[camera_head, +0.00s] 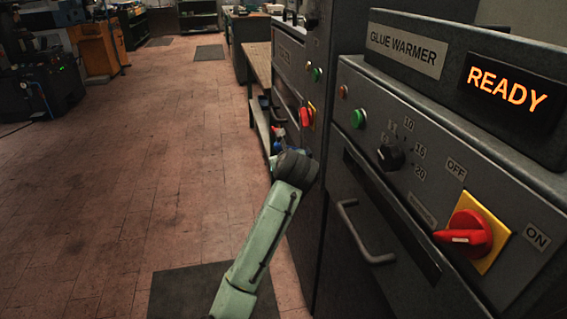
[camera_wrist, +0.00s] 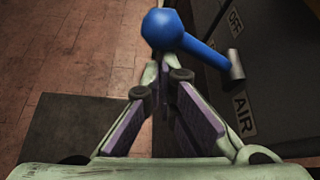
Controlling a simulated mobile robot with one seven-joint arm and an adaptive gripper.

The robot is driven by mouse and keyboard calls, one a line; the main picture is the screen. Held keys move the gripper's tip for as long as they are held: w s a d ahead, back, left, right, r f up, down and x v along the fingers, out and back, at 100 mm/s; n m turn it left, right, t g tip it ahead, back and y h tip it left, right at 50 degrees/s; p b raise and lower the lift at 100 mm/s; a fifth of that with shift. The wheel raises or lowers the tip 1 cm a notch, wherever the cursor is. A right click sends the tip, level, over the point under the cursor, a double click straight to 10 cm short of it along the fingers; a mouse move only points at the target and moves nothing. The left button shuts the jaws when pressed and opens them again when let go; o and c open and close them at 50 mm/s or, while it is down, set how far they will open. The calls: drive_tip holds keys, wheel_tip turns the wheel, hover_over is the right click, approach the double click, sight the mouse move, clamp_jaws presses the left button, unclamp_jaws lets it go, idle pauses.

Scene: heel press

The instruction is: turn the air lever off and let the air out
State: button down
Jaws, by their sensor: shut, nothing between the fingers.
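The blue air lever (camera_wrist: 200,50) with a round ball knob shows in the wrist view, on a dark panel beside an AIR label (camera_wrist: 243,115) and an OFF label (camera_wrist: 235,21). Its arm runs from a grey hub at the right to the knob at upper left. My gripper (camera_wrist: 162,72) is shut and empty, its fingertips just below the knob in the picture; I cannot tell whether they touch it. In the head view a small blue bit (camera_head: 277,147), perhaps the knob, shows beyond my wrist, which hides my fingers. No air gauge is recognisable.
The glue warmer (camera_head: 405,43) at right shows READY, with a red switch (camera_head: 470,236) and a protruding handle (camera_head: 360,232). Another dark cabinet with a red switch (camera_head: 305,117) stands beyond it. A workbench (camera_head: 257,62) is farther back. The brick floor (camera_head: 150,130) at left is clear.

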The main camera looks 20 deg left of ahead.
drive_tip(key=shift+r, duration=0.4)
drive_tip(key=shift+w+d, duration=0.1)
idle(0.4)
